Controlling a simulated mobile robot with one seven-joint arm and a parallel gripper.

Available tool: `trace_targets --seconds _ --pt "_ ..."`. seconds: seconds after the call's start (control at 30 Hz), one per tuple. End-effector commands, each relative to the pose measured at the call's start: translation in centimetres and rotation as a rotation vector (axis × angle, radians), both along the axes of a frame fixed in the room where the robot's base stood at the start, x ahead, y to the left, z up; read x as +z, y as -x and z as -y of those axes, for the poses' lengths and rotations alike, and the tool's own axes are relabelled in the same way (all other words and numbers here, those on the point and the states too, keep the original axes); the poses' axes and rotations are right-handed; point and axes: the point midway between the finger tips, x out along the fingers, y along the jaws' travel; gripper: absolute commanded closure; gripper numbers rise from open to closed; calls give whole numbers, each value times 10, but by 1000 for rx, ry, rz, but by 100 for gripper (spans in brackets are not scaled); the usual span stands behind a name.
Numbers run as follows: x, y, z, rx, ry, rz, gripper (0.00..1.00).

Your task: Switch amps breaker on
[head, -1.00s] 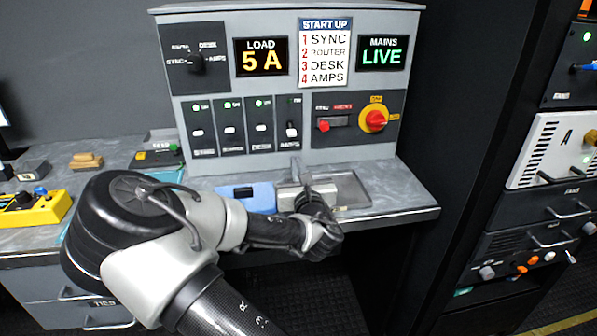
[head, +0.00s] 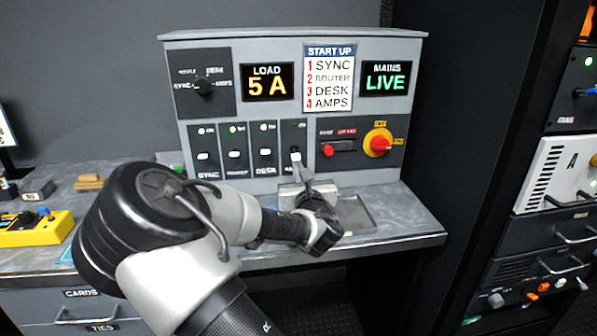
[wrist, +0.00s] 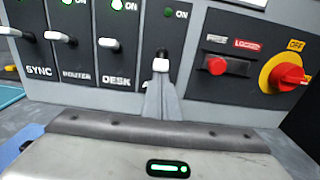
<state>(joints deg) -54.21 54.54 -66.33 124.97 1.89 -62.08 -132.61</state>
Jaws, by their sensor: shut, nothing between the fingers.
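The amps breaker (head: 295,154) is the rightmost of the row of breakers on the panel. Its white-tipped lever (wrist: 161,65) sits lower than the other levers in the wrist view, and its lamp (wrist: 168,12) is dim. My gripper (head: 301,174) is shut and empty. In the wrist view its fingertips (wrist: 160,88) are just below the lever tip, and I cannot tell whether they touch it. The gripper hides the breaker's lower part and most of its label.
The sync (head: 203,156), router (head: 234,155) and desk (head: 265,154) breakers have lit green lamps. A red and yellow rotary switch (head: 378,143) is to the right. A recessed tray (head: 357,214) lies in the worktop below. A dark rack (head: 560,170) stands on the right.

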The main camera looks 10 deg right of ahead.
Motion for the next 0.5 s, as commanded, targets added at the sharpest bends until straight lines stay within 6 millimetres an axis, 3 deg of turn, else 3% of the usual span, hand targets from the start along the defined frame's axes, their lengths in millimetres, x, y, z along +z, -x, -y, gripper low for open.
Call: trace_targets --seconds 0.5 --pt "8 3 0 0 -2 -80 100"
